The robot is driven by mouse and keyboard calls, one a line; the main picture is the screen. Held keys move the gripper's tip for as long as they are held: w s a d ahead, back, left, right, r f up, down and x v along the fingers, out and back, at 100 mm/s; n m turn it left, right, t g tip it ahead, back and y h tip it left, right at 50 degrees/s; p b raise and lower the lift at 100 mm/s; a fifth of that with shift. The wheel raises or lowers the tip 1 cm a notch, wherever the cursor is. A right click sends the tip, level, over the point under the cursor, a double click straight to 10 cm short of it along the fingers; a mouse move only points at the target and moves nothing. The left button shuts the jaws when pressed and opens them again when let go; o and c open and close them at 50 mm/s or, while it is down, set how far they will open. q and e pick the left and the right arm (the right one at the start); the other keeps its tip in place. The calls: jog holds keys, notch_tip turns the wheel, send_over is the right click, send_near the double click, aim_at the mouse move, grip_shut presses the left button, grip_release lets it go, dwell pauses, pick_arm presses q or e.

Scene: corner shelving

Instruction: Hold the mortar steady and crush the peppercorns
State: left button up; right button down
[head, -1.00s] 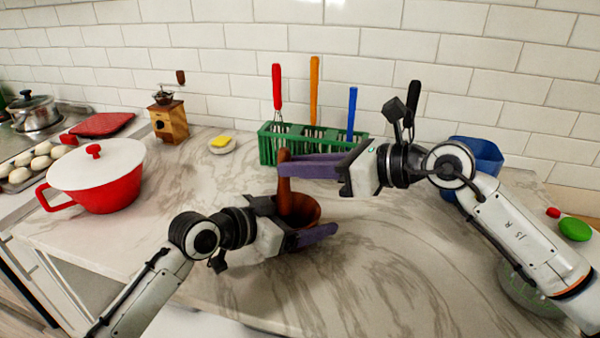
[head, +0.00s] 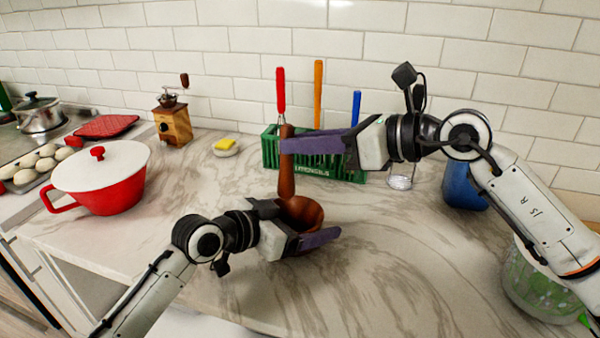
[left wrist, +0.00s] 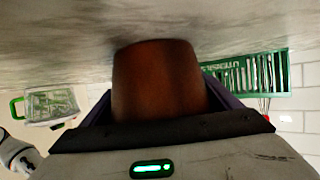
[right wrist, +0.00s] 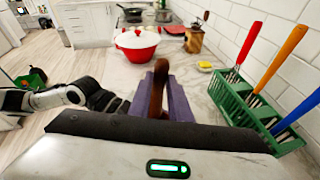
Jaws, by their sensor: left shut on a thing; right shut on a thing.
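The brown wooden mortar (head: 308,212) stands on the marble counter. My left gripper (head: 296,228) is shut around its sides; the left wrist view shows the mortar's wall (left wrist: 160,80) between the fingers. My right gripper (head: 286,145) is shut on the upper part of the brown pestle (head: 286,180), which is nearly upright above the mortar. The pestle also shows between the fingers in the right wrist view (right wrist: 158,88). Its lower end is at the mortar's mouth, and I cannot tell how deep it is. No peppercorns are visible; the mortar's inside is hidden.
A green utensil rack (head: 350,170) with red, orange and blue handled tools stands behind. A clear glass (head: 402,178) and a blue container (head: 463,187) are at right. A red pot (head: 110,195), grinder (head: 174,125) and sponge dish (head: 226,148) are left. The front counter is clear.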

pick_arm(q)
jog(key=o, duration=1.1)
jog(key=v, duration=1.1)
jog(key=shift+s+a, duration=0.15)
jog(key=shift+a, duration=0.1)
jog(key=shift+s+a+r, duration=0.15)
jog(key=shift+s+r, duration=0.05)
